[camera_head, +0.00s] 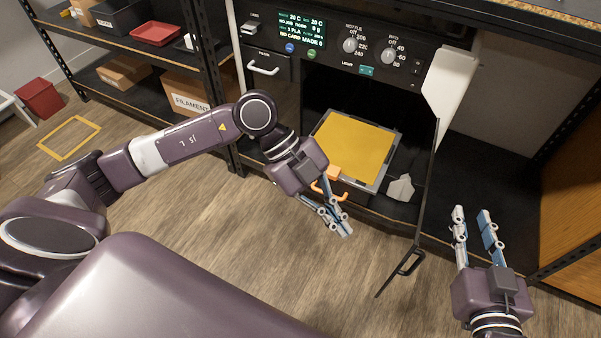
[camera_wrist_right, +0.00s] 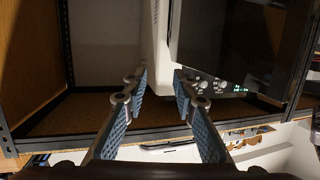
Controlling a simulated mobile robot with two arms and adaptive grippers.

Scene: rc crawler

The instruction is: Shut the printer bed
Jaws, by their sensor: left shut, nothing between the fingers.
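The printer bed (camera_head: 352,142) is a yellow plate on a light grey frame. It sticks out of the front opening of the black printer (camera_head: 395,30) in the head view. An orange handle (camera_head: 330,186) is at the bed's front edge. My left gripper (camera_head: 341,229) is shut, with nothing between its fingers, just in front of and below the handle. I cannot tell whether it touches the handle. My right gripper (camera_head: 472,214) is open and empty, right of the printer's door. Its spread fingers (camera_wrist_right: 160,85) also show in the right wrist view.
The printer's dark door (camera_head: 425,190) stands open at the right, its handle (camera_head: 410,262) low over the floor. A whitish lump (camera_head: 400,188) lies right of the bed. Shelves with boxes (camera_head: 190,92) stand at the left. The floor in front is clear.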

